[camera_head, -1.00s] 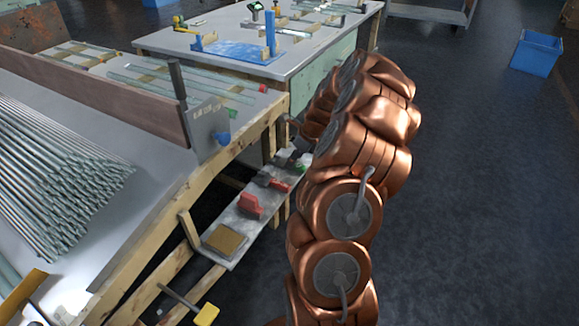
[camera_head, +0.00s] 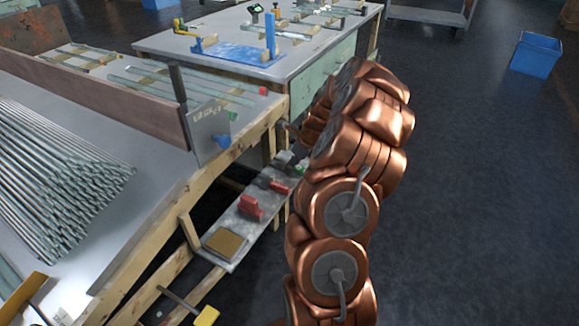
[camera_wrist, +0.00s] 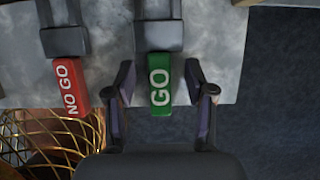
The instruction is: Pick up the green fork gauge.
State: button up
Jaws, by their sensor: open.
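The green fork gauge (camera_wrist: 159,84), marked GO, lies in the wrist view with its dark grey fork end (camera_wrist: 158,32) toward the top. My gripper (camera_wrist: 159,70) is open, with one finger on each side of the green block. Gaps show between both fingers and the block, so neither appears to touch it. In the head view a small bit of green (camera_head: 301,169) shows on the low shelf beside my arm, which hides most of that spot. My gripper cannot be made out clearly there.
A red NO GO gauge (camera_wrist: 70,87) lies left of the green one in the wrist view. A wire basket (camera_wrist: 45,138) is below it. The low grey shelf (camera_head: 233,235) also bears another red piece (camera_head: 250,206).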

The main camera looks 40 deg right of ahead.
jog(key=shift+f, duration=0.1)
dwell(0.6)
grip_shut()
dwell(0.3)
